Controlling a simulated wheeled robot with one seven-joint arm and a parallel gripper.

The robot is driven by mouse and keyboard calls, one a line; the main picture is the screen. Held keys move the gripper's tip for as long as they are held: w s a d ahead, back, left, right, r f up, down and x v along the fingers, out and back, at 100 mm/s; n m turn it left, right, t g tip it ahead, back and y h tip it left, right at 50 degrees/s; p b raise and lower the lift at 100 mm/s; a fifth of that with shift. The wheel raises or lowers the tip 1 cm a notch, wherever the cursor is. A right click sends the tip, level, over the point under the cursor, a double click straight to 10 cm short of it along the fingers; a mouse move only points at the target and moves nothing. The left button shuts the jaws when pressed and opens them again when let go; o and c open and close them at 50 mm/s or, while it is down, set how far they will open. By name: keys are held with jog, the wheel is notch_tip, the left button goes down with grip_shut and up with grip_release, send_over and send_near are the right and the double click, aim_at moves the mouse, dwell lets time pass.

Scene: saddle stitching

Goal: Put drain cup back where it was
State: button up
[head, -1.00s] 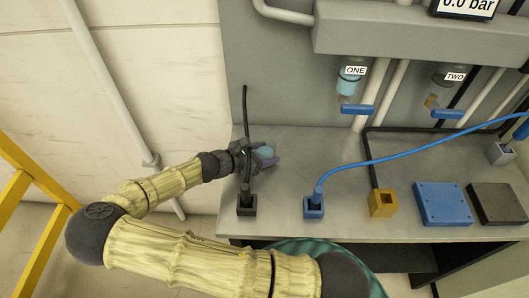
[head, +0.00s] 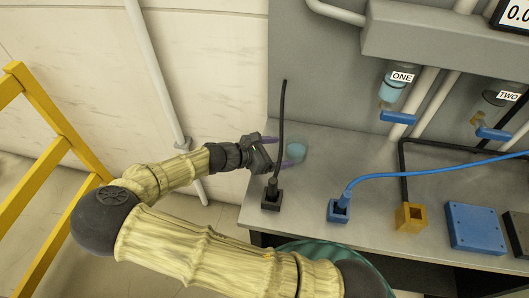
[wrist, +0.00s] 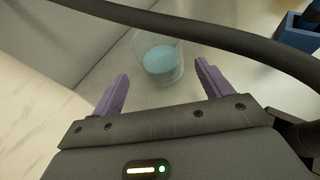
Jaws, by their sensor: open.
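The drain cup, a clear cup with light blue liquid (head: 296,151), stands upright on the grey bench at its left end. In the wrist view the cup (wrist: 160,62) stands ahead of my fingertips, apart from both. My gripper (head: 277,152) is open and empty, left of the cup. Its two purple fingers (wrist: 160,80) are spread wide in the wrist view. A black cable rises in front of the gripper in the head view and hides part of it.
The black cable (head: 282,125) stands up from a black socket (head: 271,199) close to my gripper and crosses the wrist view. A blue socket (head: 338,211) with a blue cable, a yellow socket (head: 410,216) and a blue box (head: 474,227) sit to the right. Valve ONE (head: 398,117) hangs above the bench.

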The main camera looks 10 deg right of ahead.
jog(key=v, duration=0.5)
dwell(0.7)
notch_tip(320, 180, up, 10)
jog(key=p, duration=0.9)
jog(key=shift+p, duration=0.4)
